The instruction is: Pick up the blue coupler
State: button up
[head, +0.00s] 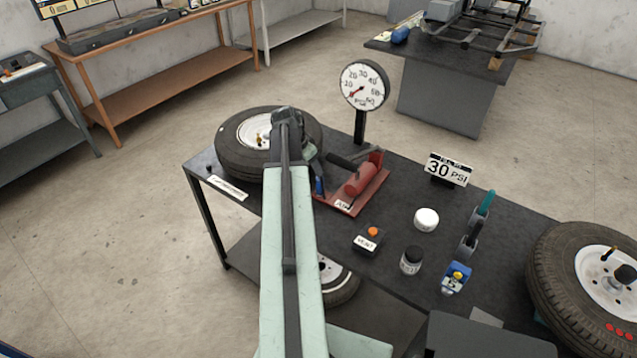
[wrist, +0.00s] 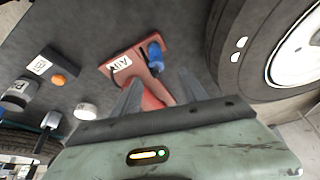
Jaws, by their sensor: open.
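The blue coupler (head: 319,186) stands at the left end of the red base marked AIR (head: 338,203), close beside my arm in the head view. In the wrist view the blue coupler (wrist: 155,55) sits on the red base (wrist: 112,70), beyond my fingertips and roughly between their lines. The fingers do not touch the coupler. In the head view my wrist largely hides the fingers. A red cylinder on the base is partly hidden behind the gripper in the wrist view.
A tyre (head: 233,150) lies at the bench's left end, close to my gripper; another tyre (head: 590,285) is at the right. A gauge (head: 364,85) stands behind. A box with an orange button (head: 367,241), a white-lidded jar (head: 426,219) and a dark jar (head: 411,260) stand nearby.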

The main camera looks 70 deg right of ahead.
aim_at(322, 184)
jog(key=b+x, duration=0.5)
jog(key=x, duration=0.1)
jog(key=shift+a+f+b, duration=0.1)
jog(key=shift+f+b, duration=0.2)
jog(key=shift+f, duration=0.25)
jog(key=shift+r, duration=0.1)
jog(key=b+x, duration=0.5)
jog(key=shift+s, duration=0.25)
jog(key=shift+a, duration=0.1)
grip_shut()
